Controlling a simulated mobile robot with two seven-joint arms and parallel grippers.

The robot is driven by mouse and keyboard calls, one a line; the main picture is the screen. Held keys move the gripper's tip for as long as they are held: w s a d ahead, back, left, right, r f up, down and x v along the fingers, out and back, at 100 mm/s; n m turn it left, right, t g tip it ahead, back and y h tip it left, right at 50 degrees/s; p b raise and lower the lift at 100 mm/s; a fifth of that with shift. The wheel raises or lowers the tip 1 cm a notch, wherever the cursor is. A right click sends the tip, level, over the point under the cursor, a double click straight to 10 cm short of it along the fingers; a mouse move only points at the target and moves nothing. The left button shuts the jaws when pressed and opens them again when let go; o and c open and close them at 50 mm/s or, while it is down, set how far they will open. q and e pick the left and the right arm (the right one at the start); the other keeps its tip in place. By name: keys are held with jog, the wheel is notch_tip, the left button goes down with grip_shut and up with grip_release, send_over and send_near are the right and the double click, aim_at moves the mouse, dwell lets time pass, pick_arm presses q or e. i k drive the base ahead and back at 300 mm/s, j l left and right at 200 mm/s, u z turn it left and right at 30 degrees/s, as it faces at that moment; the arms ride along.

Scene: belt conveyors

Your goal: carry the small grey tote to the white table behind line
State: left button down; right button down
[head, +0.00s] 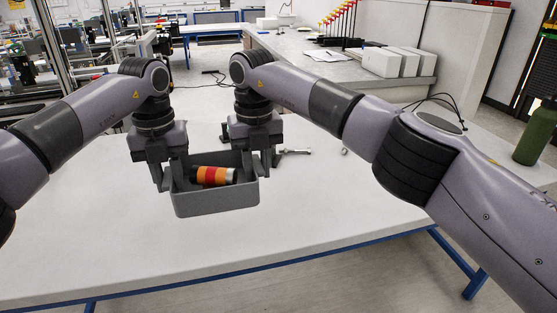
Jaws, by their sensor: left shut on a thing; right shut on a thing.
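The small grey tote (216,201) hangs between my two grippers over a white table (110,245). An orange, red and black cylinder (213,176) lies inside it. My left gripper (163,183) is shut on the tote's left side. My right gripper (254,165) is shut on the tote's right side; its fingertips are partly hidden by the tote. The tote looks roughly level. I cannot tell whether its base touches the tabletop.
A small metal part (294,151) lies on the table right of the tote. A green bottle (535,133) stands at the far right. White boxes (382,62) sit on a grey counter (300,50) behind. The table's front and left areas are clear.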

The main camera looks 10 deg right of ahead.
aim_at(117, 237)
jog(key=i+j, duration=0.1)
jog(key=j, duration=0.35)
jog(key=i+j, duration=0.15)
jog(key=j, duration=0.35)
jog(key=i+j, duration=0.1)
jog(key=j, duration=0.35)
